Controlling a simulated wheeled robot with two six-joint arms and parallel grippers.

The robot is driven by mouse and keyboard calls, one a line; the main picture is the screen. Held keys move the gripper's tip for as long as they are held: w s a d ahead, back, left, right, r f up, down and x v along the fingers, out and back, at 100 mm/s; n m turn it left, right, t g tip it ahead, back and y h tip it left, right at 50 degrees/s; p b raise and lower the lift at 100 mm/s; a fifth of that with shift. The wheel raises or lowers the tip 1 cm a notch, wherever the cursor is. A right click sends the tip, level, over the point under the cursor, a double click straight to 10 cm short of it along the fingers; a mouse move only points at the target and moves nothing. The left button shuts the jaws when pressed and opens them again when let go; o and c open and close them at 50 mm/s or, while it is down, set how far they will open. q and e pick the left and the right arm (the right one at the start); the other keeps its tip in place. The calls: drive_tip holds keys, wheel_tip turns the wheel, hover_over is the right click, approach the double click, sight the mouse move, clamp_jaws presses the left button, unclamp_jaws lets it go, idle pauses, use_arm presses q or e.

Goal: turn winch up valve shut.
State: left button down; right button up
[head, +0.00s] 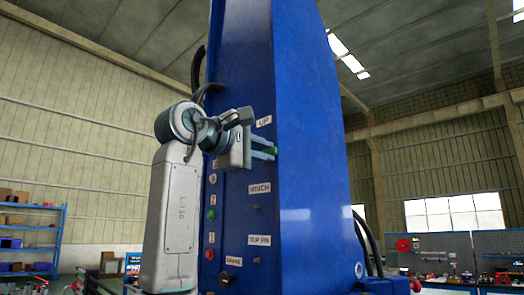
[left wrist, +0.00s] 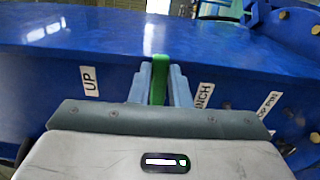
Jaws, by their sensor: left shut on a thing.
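The winch up valve is a green lever (head: 274,151) on the blue crane column (head: 305,150), between the UP label (head: 264,121) and the WINCH label (head: 260,188). My left gripper (head: 270,152) is shut on this green lever. In the left wrist view the lever (left wrist: 158,80) stands upright between the two grey fingers (left wrist: 156,85), its tip reaching past them. The lever's base is hidden by the gripper. My right gripper is not in view.
Below on the column are a TOP PIN label (head: 259,240), a green button (head: 211,215), a red button (head: 210,254) and a black knob (head: 226,278). Black cables run along its left side. Shelves (head: 30,235) and workbenches (head: 445,250) stand far behind.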

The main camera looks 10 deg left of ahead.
use_arm(q)
drive_tip(key=shift+f+m, duration=0.2)
drive_tip(key=shift+m, duration=0.2)
drive_tip(key=c, duration=1.4)
unclamp_jaws()
drive_tip(key=shift+o, duration=0.2)
drive_tip(key=b+v, duration=0.5)
drive_tip(key=v, duration=0.5)
drive_tip(key=shift+s+a, duration=0.2)
drive_tip(key=shift+s, duration=0.15)
